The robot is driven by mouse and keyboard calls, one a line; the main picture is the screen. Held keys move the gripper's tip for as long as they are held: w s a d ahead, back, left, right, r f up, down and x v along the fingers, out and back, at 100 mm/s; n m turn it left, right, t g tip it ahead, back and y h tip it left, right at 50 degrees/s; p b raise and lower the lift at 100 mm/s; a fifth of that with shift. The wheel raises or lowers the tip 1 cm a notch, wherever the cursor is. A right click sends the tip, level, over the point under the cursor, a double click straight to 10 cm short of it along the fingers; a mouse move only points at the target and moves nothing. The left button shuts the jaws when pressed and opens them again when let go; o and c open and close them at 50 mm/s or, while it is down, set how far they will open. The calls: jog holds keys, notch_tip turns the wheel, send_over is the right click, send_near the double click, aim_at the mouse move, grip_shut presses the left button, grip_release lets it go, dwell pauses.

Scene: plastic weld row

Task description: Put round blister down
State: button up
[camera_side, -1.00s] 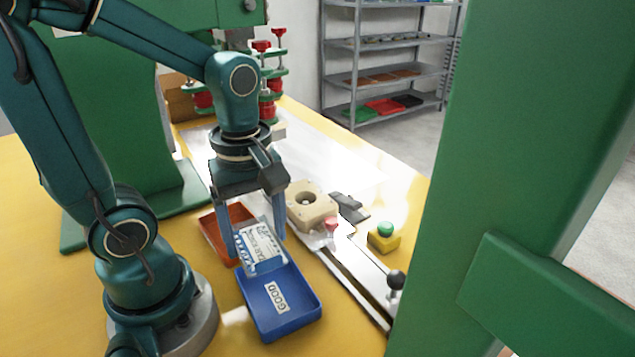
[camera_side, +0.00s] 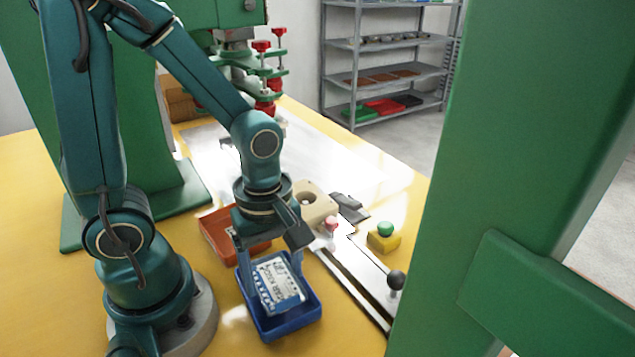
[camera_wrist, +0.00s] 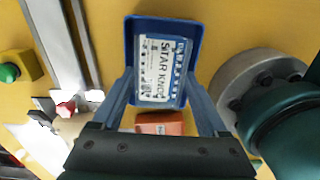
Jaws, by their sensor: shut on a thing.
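The blister pack (camera_side: 277,284) has a white printed card with a blue edge. It is tilted over the blue tray (camera_side: 290,327) in the side view, and I cannot tell whether it touches the tray floor. In the wrist view the blister pack (camera_wrist: 158,62) lies within the outline of the blue tray (camera_wrist: 165,22), its lettering readable. My gripper (camera_side: 270,275) is shut on the blister pack, its two fingers at the pack's sides; in the wrist view my gripper (camera_wrist: 160,95) has a finger on each side. The tray's label is hidden.
A red-orange tray (camera_side: 222,238) sits just behind the blue tray. To the right are a beige fixture (camera_side: 316,205), a metal rail with a black knob (camera_side: 396,280), and a yellow box with a green button (camera_side: 384,238). Yellow table is clear at front.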

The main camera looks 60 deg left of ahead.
jog(key=shift+f, duration=0.15)
jog(key=o, duration=0.9)
jog(key=shift+o, duration=0.2)
notch_tip(320, 180, up, 12)
jog(key=m+t, duration=0.5)
jog(key=m, duration=1.2)
jog(key=shift+a+r+t, duration=0.15)
jog(key=shift+r+t, duration=0.05)
jog(key=shift+t, duration=0.1)
